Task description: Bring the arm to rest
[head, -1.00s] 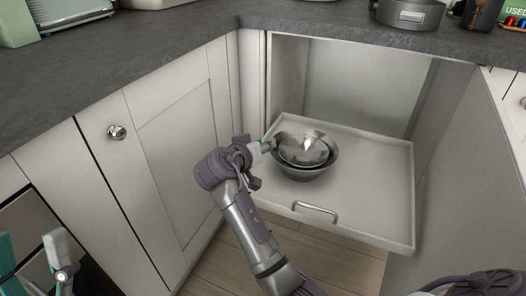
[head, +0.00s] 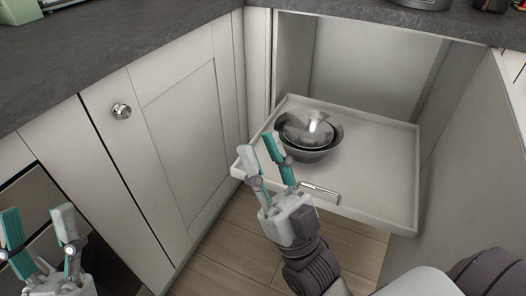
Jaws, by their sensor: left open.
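My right gripper (head: 260,147) is open and empty, with its two teal-padded fingers spread apart. In the view it sits at the front left of the pulled-out drawer (head: 375,170), left of the metal bowls. My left gripper (head: 37,212) is open and empty at the lower left, in front of the dark appliance front. Two nested steel bowls (head: 308,133) rest in the drawer, the smaller, shiny one inside the larger.
The drawer's front handle (head: 322,192) is close to my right gripper. A white cabinet door with a round knob (head: 121,111) is at the left. The slate worktop (head: 100,55) runs along the top. Wooden floor (head: 220,235) shows below the drawer.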

